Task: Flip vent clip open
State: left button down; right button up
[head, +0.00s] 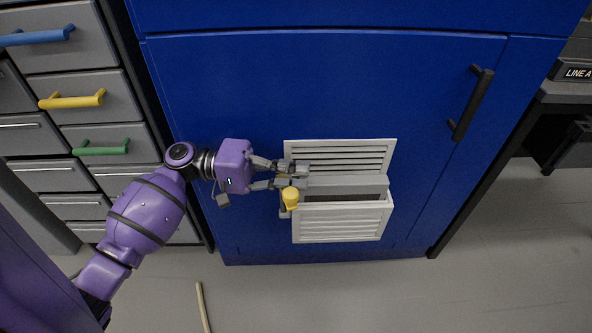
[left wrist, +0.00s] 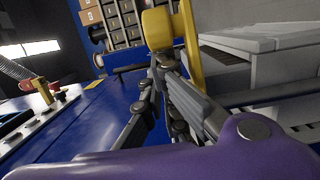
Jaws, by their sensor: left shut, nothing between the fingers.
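A white louvred vent (head: 342,226) is set in the blue cabinet door, with a grey box-like part (head: 348,184) jutting out across its middle. A yellow clip (head: 290,195) with a rounded end is at the vent's left side. In the left wrist view the yellow clip (left wrist: 157,28) shows large, just beyond my fingertips. My left gripper (head: 304,176) is shut and empty, right beside the clip, its fingers partly over the vent's left edge. I cannot tell whether they touch the clip. My right gripper is not in view.
The blue cabinet door (head: 230,90) has a black handle (head: 471,103) at upper right. Grey drawers with blue, yellow and green handles (head: 102,147) stand at left. A thin pale stick (head: 203,305) lies on the floor. The floor at right is clear.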

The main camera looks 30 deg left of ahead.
pick_arm(q)
jog(key=v, duration=0.7)
jog(key=shift+a, duration=0.2)
jog(key=shift+s, duration=0.1)
